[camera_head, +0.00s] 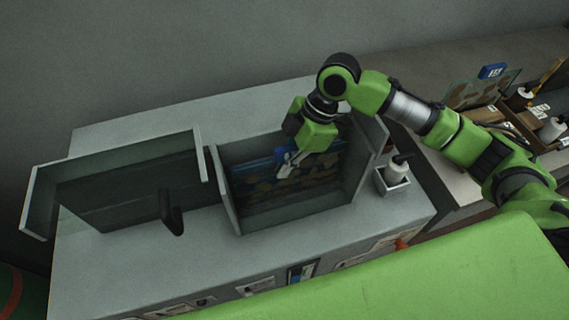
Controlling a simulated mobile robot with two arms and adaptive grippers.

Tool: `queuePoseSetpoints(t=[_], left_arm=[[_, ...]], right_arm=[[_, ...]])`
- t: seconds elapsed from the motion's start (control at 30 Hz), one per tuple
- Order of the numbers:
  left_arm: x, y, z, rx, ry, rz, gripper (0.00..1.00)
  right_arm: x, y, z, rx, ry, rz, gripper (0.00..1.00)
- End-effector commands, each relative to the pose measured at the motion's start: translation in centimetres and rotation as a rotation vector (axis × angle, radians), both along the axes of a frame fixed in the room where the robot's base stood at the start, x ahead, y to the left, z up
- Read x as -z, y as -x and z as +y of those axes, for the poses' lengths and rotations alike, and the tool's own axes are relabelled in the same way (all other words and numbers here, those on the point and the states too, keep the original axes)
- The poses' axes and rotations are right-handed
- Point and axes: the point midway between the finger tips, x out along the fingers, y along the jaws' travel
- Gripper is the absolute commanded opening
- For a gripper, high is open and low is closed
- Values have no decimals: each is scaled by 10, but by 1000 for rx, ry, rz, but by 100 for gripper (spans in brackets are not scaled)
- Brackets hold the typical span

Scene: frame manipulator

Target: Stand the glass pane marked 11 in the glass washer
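The glass washer (228,185) is a grey open-topped box on the pale cabinet top. A dark, brown-blotched glass pane (318,178) stands inside it, with a blue tag (280,155) at its upper left. The tag is partly covered by my gripper, and its number cannot be read. My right gripper (287,168) reaches down into the box from the right, its grey fingertips at the pane's upper left part. Whether the fingers are closed on the pane is not clear. My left gripper is not in view.
A grey panel with a black handle (172,213) stands left of the box. A white bottle (396,170) sits in a small holder at right. On the side bench are another pane (468,92) with a blue tag (493,71) and a wooden rack with bottles. The cabinet's front left is clear.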

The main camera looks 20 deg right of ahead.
Motion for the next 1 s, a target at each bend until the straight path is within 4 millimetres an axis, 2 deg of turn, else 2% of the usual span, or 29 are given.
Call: queuePoseSetpoints(t=[0.37, 0.47, 0.5, 0.83, 1.0], left_arm=[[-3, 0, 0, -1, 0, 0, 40], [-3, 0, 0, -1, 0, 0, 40], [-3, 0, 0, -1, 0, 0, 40], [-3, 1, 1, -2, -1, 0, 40], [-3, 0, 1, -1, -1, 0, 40]], right_arm=[[3, 0, 0, -1, 0, -1, 0], [3, 0, 0, -1, 0, 0, 22], [3, 0, 0, -1, 0, 0, 24], [2, 0, -1, 0, 2, 1, 24], [-15, -1, -8, 0, 2, -3, 24]])
